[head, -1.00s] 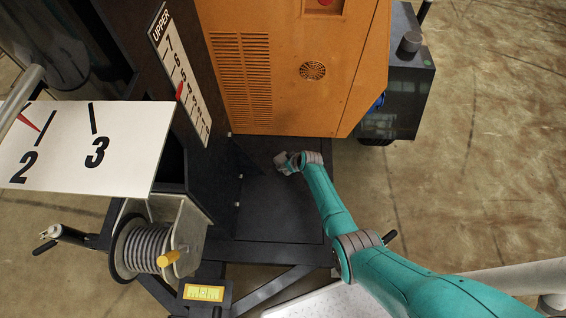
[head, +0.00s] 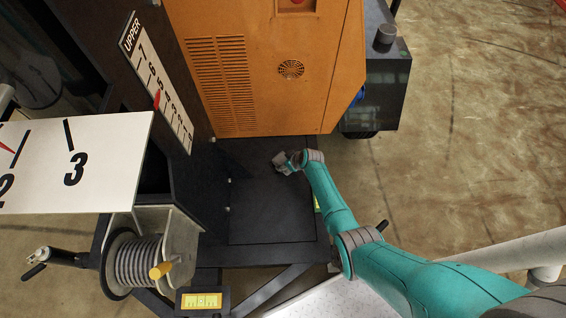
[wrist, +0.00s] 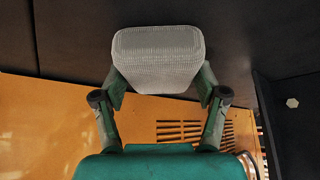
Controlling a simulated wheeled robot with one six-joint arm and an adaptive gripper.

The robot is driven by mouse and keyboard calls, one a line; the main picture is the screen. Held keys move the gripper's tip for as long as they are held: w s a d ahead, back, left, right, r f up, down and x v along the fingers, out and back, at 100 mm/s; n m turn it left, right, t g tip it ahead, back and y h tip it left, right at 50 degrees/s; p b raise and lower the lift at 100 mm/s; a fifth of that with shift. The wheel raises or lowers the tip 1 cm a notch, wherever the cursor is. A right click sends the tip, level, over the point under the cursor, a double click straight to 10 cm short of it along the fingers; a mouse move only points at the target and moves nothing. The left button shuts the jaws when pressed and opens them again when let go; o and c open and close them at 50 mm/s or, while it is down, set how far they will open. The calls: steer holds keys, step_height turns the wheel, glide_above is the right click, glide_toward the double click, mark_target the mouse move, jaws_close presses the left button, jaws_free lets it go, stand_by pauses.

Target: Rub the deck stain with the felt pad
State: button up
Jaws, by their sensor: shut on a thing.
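The felt pad (wrist: 158,58) is a pale grey woven-looking block with rounded corners. My gripper (wrist: 160,88) is shut on it, one green finger at each side. In the head view my gripper (head: 284,165) is low over the dark deck (head: 270,215), just in front of the orange cabinet, and the pad shows only as a small grey shape. I cannot tell whether the pad touches the deck. I cannot make out the stain; it may be hidden under the pad or gripper, or too dark to see.
The orange cabinet (head: 265,70) stands behind my gripper. The black mast with the upper scale (head: 155,82) rises to the left. A white numbered plate (head: 110,165) and a cable winch (head: 140,262) are at left. The front deck is clear.

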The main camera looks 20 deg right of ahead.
mark_target(270, 164)
steer(key=shift+s+d, duration=0.4)
steer(key=shift+d, duration=0.4)
steer(key=shift+s+d, duration=0.35)
steer(key=shift+d, duration=0.4)
steer(key=shift+w+a, duration=0.7)
steer(key=shift+a, duration=0.95)
steer(key=shift+w+a, duration=0.7)
steer(key=shift+a, duration=0.95)
steer(key=shift+w+a, duration=0.7)
steer(key=shift+a, duration=0.95)
steer(key=shift+f, duration=0.1)
steer(key=shift+s+d, duration=0.35)
steer(key=shift+d, duration=0.35)
steer(key=shift+s+d+r, duration=0.1)
steer(key=shift+s+d, duration=0.25)
steer(key=shift+d, duration=0.5)
steer(key=shift+s+d+r, duration=0.1)
steer(key=shift+s+d, duration=0.2)
steer(key=shift+d, duration=0.6)
steer(key=shift+s+d, duration=0.35)
steer(key=shift+d, duration=0.5)
steer(key=shift+s+d+f, duration=0.1)
steer(key=shift+s+d, duration=0.25)
steer(key=shift+d, duration=0.5)
steer(key=shift+s+d+f, duration=0.1)
steer(key=shift+s+d, duration=0.25)
steer(key=shift+d, duration=0.45)
steer(key=shift+r, duration=0.1)
steer(key=shift+a, duration=0.1)
